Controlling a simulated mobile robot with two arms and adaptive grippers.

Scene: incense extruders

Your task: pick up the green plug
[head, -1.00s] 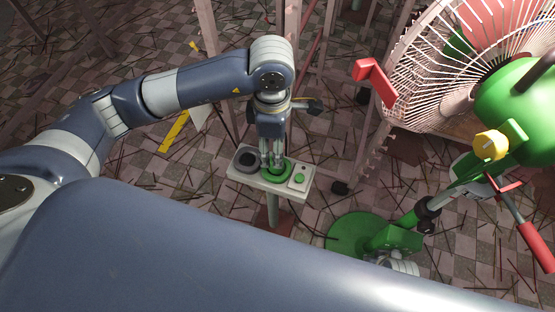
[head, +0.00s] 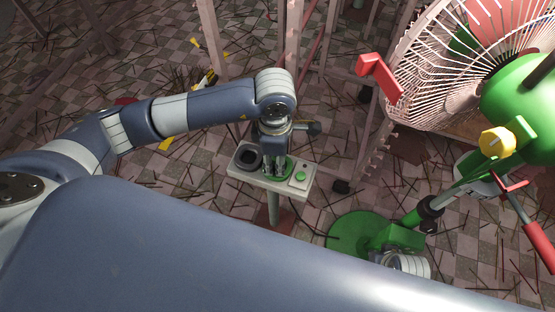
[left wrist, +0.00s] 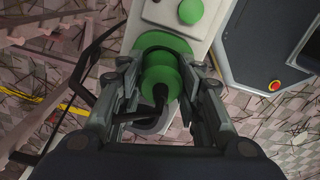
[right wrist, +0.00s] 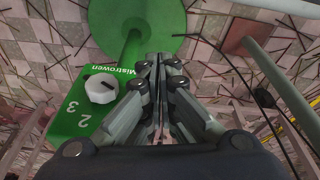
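The green plug (left wrist: 162,78) sits at the green ring socket of a pale panel in the left wrist view, with a dark cable behind it. My left gripper (left wrist: 161,68) has a finger on each side of the plug, and both appear to press against it. In the head view my left gripper (head: 277,168) points down onto the panel (head: 309,185) and hides most of the plug. My right gripper (right wrist: 159,62) is shut and empty in the right wrist view.
The panel also carries a dark round socket (head: 248,156) and a green button (head: 300,176). A large fan (head: 440,65) with a green base (head: 345,232) stands at right. Pink frame posts (head: 293,40) rise behind the panel. Dark sticks litter the checkered floor.

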